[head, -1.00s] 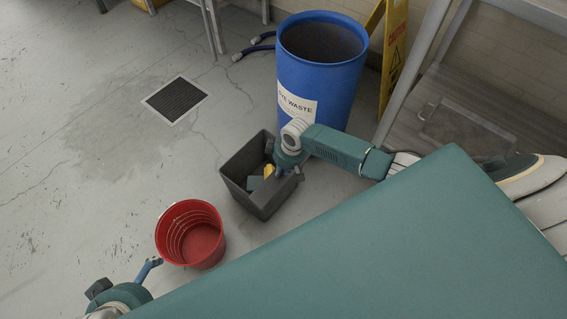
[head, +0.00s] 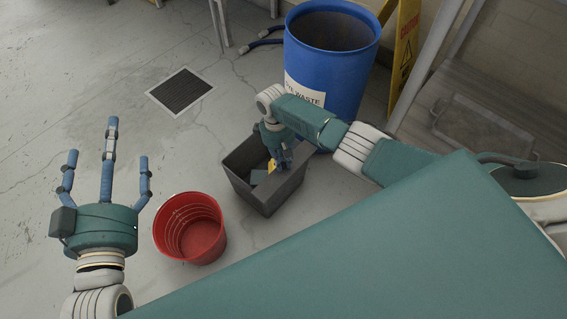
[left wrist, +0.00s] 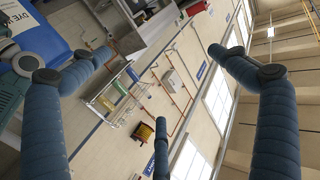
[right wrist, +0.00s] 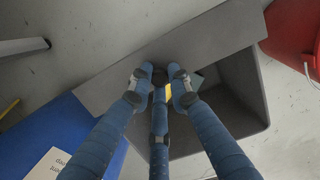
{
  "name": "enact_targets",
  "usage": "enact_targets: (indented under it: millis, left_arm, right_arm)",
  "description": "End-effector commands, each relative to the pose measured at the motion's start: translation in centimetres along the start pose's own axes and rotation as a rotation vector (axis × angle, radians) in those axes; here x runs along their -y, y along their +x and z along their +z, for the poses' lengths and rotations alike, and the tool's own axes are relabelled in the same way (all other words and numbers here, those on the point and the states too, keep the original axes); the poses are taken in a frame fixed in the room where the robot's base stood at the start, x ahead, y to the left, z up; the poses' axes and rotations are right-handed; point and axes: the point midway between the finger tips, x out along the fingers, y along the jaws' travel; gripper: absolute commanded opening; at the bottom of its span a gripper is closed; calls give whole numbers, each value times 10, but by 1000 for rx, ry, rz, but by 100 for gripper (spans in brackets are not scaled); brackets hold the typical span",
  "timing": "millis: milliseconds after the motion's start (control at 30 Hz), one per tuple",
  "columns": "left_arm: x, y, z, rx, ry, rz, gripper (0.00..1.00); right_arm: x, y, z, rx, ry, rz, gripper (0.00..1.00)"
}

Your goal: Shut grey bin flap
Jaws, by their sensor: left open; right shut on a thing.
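The grey bin (head: 242,190) stands on the floor in front of the blue drum, with small dark and yellow pieces inside. Its grey flap (right wrist: 110,90) shows in the right wrist view as a flat panel along one side of the open bin. The bin mouth is still uncovered. My right gripper (head: 282,160) points down at the bin's rim. In the right wrist view its fingers (right wrist: 162,80) are closed together at the flap's edge. The exact contact is partly hidden by the fingers. My left gripper (head: 109,162) is raised, open and empty, left of the red bucket.
A red bucket (head: 190,245) stands left of the bin. A blue waste drum (head: 345,85) and a yellow caution sign (head: 403,45) are behind it. A floor drain (head: 180,91) lies in free floor at the left. A grey metal frame (head: 425,75) stands at the right.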

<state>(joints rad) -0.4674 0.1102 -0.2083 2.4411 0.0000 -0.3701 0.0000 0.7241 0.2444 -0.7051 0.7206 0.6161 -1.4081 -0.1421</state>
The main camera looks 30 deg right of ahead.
Motion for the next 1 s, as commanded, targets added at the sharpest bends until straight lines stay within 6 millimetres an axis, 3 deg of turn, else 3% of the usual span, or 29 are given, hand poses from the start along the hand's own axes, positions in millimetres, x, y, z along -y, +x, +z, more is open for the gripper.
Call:
enact_targets:
  millis: [33,300,700,733,800,1000]
  left_arm:
    - [-1,1,-7,-37,-1,2,98]
    - [-4,0,-32,-145,-3,8,98]
    - [-4,0,-34,-152,-3,8,98]
    - [-4,0,-34,-152,-3,8,98]
    - [-4,0,-34,-152,-3,8,98]
    - [-4,0,-34,-152,-3,7,98]
  right_arm:
    - [1,-3,-9,-13,-3,0,0]
    - [1,-3,-9,9,-2,1,0]
    - [1,-3,-8,11,-3,1,0]
    - [1,-3,-8,11,-3,1,24]
    - [1,-3,-8,13,-3,1,37]
    - [0,-1,-5,20,-2,1,37]
